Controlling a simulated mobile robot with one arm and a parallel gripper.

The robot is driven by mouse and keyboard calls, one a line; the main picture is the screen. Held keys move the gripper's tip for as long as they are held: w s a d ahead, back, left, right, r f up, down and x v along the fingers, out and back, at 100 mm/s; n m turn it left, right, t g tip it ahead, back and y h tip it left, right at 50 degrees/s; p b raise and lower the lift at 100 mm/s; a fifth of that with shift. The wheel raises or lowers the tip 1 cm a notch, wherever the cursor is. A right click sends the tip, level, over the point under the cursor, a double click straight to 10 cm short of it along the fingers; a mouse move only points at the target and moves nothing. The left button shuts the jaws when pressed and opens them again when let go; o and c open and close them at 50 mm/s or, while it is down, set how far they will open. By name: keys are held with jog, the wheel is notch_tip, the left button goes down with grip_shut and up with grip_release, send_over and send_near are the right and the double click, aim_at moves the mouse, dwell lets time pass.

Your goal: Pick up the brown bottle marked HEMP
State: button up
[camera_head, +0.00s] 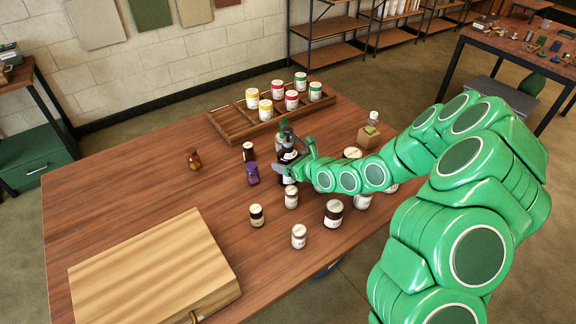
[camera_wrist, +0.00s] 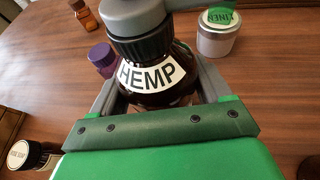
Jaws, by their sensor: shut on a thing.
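The brown HEMP bottle (camera_wrist: 160,85) stands between the fingers of my gripper (camera_wrist: 160,108) in the wrist view, with its white label reading HEMP and its black collar and grey pump top showing. My gripper is shut on the bottle, one finger on each side of it. In the head view the dark bottle (camera_head: 287,152) is at the middle of the wooden table, partly hidden by my gripper (camera_head: 292,170). Whether its base touches the table cannot be told.
A purple bottle (camera_head: 252,174) and a dark jar (camera_head: 248,151) stand close left of the held bottle. Several jars, such as a white one (camera_head: 291,197), stand in front. A wooden tray (camera_head: 235,125) with jars is behind. The table's left side is mostly clear.

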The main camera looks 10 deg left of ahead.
aim_at(288, 137)
jog(key=shift+r, duration=0.1)
jog(key=shift+r, duration=4.95)
